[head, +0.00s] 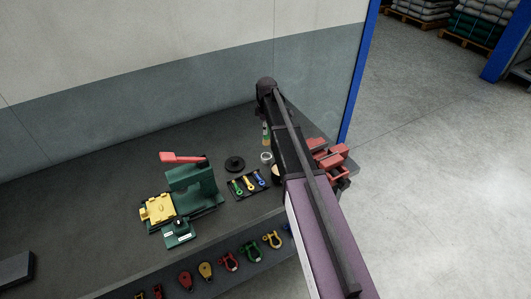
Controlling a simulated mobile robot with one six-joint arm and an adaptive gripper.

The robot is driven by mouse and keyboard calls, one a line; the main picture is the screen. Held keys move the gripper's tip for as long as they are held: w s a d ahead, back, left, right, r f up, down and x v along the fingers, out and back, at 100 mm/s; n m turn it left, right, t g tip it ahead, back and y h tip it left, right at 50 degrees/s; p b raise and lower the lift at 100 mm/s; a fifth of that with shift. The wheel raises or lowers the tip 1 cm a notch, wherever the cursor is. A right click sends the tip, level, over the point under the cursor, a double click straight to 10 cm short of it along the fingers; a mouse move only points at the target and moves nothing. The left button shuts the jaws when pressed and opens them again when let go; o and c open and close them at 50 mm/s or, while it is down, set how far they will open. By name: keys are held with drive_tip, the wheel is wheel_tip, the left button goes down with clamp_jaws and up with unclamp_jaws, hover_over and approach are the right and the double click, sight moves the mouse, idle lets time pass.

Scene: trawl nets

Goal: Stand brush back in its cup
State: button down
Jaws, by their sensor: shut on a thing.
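My arm reaches over the bench, and its dark wrist (267,88) is near the back wall. My gripper (266,113) is small and mostly hidden below the wrist and beside the forearm; its fingers do not show clearly. A slim upright item with orange and green parts, possibly the brush (265,133), shows just below it. It is too small to make out its bristles or the grip. A small pale round vessel, possibly the cup (266,157), stands on the bench just below that item in the picture. I cannot tell whether the two touch.
A dark tray (247,184) holds several coloured tools, with a black round disc (235,164) beside it. A green machine (192,187) with a red lever stands left. A red vise (326,157) is right of my arm. Shackles hang along the front edge. The left bench is mostly clear.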

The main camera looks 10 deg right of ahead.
sight(266, 139)
drive_tip(key=shift+f+b, duration=2.75)
drive_tip(key=shift+f, duration=0.2)
drive_tip(key=shift+f+b, duration=1.85)
drive_tip(key=shift+f, duration=0.15)
drive_tip(key=shift+c, duration=2.2)
unclamp_jaws()
wheel_tip(266, 139, up, 12)
drive_tip(key=p, duration=1.2)
drive_tip(key=shift+r, duration=0.2)
